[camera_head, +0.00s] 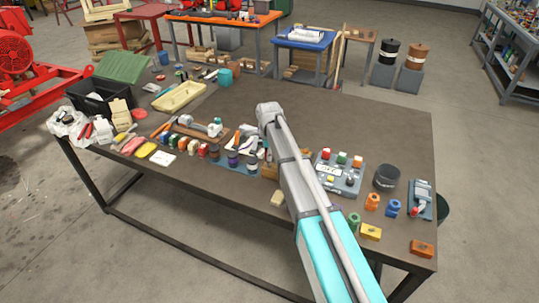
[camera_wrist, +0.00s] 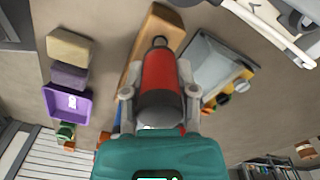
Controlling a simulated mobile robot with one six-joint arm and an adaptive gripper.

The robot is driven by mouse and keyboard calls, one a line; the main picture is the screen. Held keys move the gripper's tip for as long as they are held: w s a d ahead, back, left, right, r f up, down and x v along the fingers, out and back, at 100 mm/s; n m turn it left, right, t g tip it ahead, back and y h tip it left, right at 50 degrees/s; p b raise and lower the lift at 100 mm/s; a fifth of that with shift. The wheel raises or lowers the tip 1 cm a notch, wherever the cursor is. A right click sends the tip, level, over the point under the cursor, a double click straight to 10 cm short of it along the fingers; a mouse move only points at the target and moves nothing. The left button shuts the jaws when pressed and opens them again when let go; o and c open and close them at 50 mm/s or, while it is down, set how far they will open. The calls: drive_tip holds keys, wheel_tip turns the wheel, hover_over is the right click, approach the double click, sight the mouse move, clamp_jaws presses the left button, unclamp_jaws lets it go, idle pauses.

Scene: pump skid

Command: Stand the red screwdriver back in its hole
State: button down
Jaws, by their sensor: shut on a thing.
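In the wrist view my gripper (camera_wrist: 159,95) is shut on the red screwdriver (camera_wrist: 160,72), its fingers on either side of the handle. The handle is red with a dark grey end towards me and a narrow black part at the far end. A long wooden block (camera_wrist: 161,22) lies beyond and partly behind the screwdriver. Its hole is not visible, and I cannot tell whether the tip touches the block. In the head view a wooden block (camera_head: 268,171) shows beside my arm. The gripper and screwdriver cannot be made out there.
In the wrist view a grey panel with knobs (camera_wrist: 210,62) lies right of the block; a purple bin (camera_wrist: 62,112) is at the left. In the head view a control box (camera_head: 338,178) and a dark cup (camera_head: 386,177) stand right of my arm. The bench's back right (camera_head: 370,120) is clear.

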drive_tip(key=shift+f+b, duration=0.8)
drive_tip(key=shift+f, duration=0.1)
drive_tip(key=shift+c, duration=1.6)
unclamp_jaws()
drive_tip(key=shift+r, duration=0.15)
